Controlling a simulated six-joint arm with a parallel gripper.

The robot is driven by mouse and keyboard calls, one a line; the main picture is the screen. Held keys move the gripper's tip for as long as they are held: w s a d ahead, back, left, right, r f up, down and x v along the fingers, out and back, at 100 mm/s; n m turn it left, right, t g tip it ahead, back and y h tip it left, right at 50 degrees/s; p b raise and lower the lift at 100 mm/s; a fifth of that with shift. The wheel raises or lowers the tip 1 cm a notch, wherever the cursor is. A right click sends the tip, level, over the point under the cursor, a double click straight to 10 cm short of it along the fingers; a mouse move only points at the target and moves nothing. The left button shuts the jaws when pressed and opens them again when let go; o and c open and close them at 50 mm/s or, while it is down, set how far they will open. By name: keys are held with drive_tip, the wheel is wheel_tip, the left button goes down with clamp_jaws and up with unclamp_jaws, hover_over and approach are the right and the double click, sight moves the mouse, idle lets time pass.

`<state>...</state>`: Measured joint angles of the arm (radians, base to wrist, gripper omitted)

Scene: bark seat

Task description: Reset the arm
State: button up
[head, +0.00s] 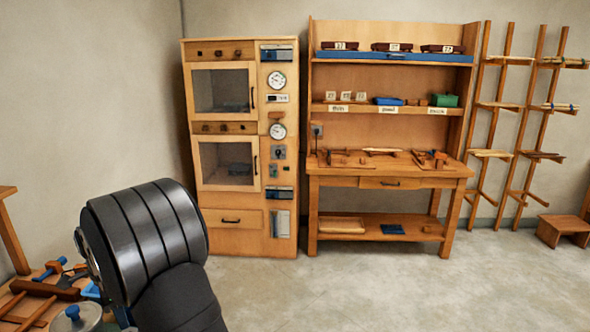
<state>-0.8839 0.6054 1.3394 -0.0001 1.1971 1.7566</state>
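My arm shows as a thick black ribbed link at the lower left of the head view. It stands in front of the left-hand work surface and hides part of it. My gripper is not visible in this view, so its fingers and anything in them cannot be seen.
A cluttered bench (22,310) with tools and a lidded pot (75,318) lies at lower left, close to my arm. A wooden cabinet (232,218) with gauges and a workbench (385,183) stand along the back wall. Drying racks (510,104) lean at right. The floor (400,290) is clear.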

wheel_tip(320, 180, down, 7)
drive_tip(key=shift+f, duration=0.1)
drive_tip(key=n, duration=1)
drive_tip(key=shift+n, duration=0.3)
drive_tip(key=shift+o, duration=0.3)
drive_tip(key=o, duration=0.5)
drive_tip(key=shift+o, duration=0.2)
wheel_tip(320, 180, up, 17)
drive_tip(key=n, duration=0.9)
drive_tip(key=shift+n, duration=0.3)
wheel_tip(320, 180, down, 17)
drive_tip(key=shift+c, duration=0.4)
